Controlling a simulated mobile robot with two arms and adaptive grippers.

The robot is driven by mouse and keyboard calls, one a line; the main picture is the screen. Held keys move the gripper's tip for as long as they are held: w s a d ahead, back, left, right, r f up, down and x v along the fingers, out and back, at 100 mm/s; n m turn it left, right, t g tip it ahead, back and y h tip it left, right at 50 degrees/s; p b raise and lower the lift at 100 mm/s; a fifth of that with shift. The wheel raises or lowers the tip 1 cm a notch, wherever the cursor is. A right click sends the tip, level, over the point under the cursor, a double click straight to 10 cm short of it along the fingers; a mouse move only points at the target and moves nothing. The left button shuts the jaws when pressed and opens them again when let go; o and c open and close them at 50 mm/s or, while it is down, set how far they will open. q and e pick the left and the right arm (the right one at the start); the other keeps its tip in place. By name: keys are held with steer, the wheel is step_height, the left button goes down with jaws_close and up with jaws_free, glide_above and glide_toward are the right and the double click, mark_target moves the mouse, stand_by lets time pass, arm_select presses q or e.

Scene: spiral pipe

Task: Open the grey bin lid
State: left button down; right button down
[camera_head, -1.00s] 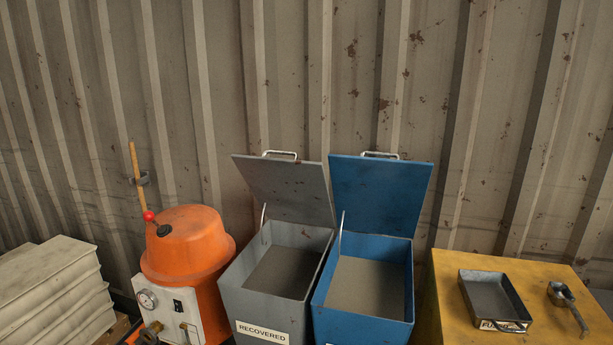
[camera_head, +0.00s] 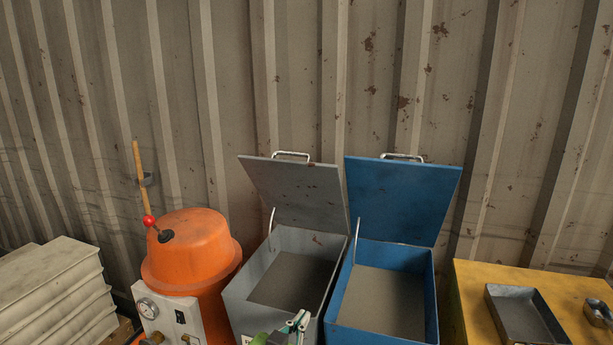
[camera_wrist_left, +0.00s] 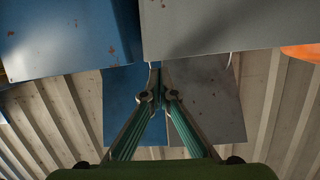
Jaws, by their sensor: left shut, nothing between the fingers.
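The grey bin (camera_head: 257,282) stands in the middle, and its grey lid (camera_head: 295,195) is raised, tilted back toward the wall on a thin stay, with a metal handle (camera_head: 291,154) on its top edge. Grey material shows inside the bin. My left gripper (camera_head: 302,319) is at the bottom edge, in front of the grey bin, shut and empty. In the left wrist view the shut gripper (camera_wrist_left: 158,96) points toward the bins, with the grey lid (camera_wrist_left: 205,100) beyond and the grey bin's underside or wall (camera_wrist_left: 235,25) above. My right gripper is out of view.
A blue bin (camera_head: 343,315) with its lid (camera_head: 400,200) also raised stands right beside the grey one. An orange machine (camera_head: 190,255) is close on the left, with pale stacked slabs (camera_head: 50,285) beyond. A yellow table (camera_head: 475,290) with a tray (camera_head: 525,318) is at right.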

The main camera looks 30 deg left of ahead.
arm_select(q)
steer(key=w+a+r+n+t+y, duration=0.15)
steer(key=w+a+r+t, duration=0.3)
steer(key=r, duration=0.45)
steer(key=t+y, duration=0.2)
steer(key=t, duration=0.3)
glide_toward(298, 165)
steer(key=p+x, duration=0.6)
steer(key=x, duration=0.1)
steer(key=shift+w, duration=0.1)
